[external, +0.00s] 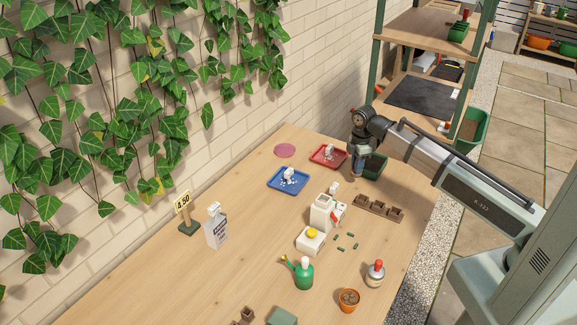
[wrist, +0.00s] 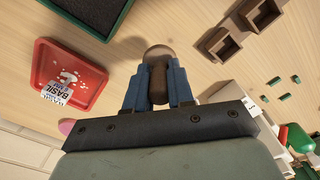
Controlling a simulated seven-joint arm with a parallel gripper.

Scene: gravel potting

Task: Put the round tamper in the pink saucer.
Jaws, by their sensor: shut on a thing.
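My gripper (wrist: 158,90) is shut on the round tamper (wrist: 157,55), a brown wooden piece with a round end and a narrower handle between the blue fingers. In the external view my gripper (external: 357,172) hangs over the far right part of the table, beside the dark green tray; the tamper cannot be made out there. The pink saucer (external: 285,150) lies flat and empty near the wall edge of the table, to the left of my gripper. Only a sliver of pink (wrist: 67,126), probably the saucer, shows in the wrist view, mostly hidden by my gripper.
A red tray (external: 328,155) with a white label lies between my gripper and the saucer. A blue tray (external: 289,180) lies in front of the saucer. The dark green tray (external: 376,166) and brown seedling pots (external: 380,208) are near my gripper. A white bottle (external: 216,228) stands left.

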